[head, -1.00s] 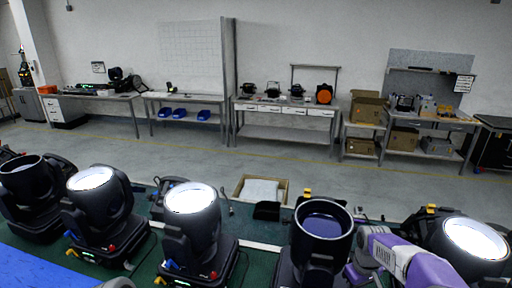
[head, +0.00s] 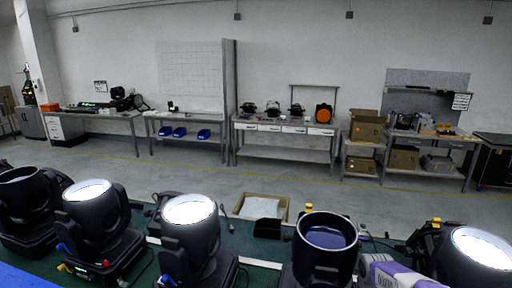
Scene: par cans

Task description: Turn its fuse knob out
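Several black stage lights stand in a row along the green table. One light (head: 325,248) right of the middle has a dark, unlit lens. The lights to its left (head: 189,232) and at the far right (head: 470,254) glow white, as does another (head: 88,215) further left. The light at the far left (head: 20,205) also looks dark. No fuse knob can be made out on the dark lights. A purple and white part of my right arm shows at the bottom, just right of the unlit light. Neither gripper is in view.
An open cardboard box (head: 262,206) with a pale sheet inside sits behind the row, with a black tray (head: 267,228) in front of it. Workbenches (head: 285,128) line the far wall. The grey floor between is clear.

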